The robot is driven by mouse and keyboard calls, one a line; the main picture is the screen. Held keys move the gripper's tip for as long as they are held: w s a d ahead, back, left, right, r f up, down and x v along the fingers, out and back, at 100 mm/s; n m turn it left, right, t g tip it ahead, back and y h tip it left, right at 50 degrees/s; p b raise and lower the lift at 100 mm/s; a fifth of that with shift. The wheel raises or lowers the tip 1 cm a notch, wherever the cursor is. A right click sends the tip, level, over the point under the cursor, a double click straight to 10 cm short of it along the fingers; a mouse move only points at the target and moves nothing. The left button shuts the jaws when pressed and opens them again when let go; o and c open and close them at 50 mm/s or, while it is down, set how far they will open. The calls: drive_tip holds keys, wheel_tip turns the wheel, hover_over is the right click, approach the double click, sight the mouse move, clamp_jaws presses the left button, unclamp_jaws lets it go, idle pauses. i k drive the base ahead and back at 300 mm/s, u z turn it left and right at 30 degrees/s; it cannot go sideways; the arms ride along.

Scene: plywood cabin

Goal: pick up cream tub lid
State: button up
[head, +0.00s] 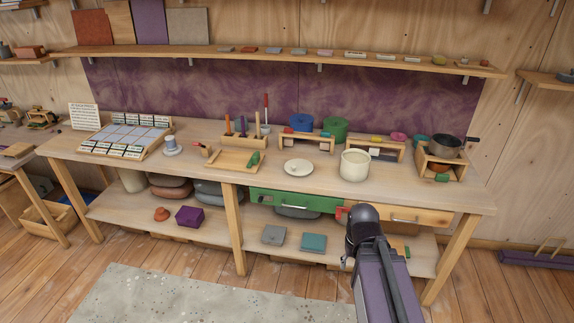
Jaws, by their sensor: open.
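The cream tub lid (298,167) is a pale round disc with a small knob. It lies flat on the workbench top, near the middle. The cream tub (355,166) stands upright just to its right, apart from it, with its top open. My arm rises from the bottom right in front of the bench, well below and right of the lid. I cannot make out my gripper's fingers. Nothing covers the lid.
A wooden tray (236,160) lies left of the lid. Behind stand a small rack (307,143) with blue and green pots and a block holding upright tools. A wooden stand with a dark saucepan (446,147) is at right. Drawers and a lower shelf are below.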

sight(295, 167)
drive_tip(key=u, duration=0.35)
drive_tip(key=i, duration=0.95)
drive_tip(key=z, duration=0.05)
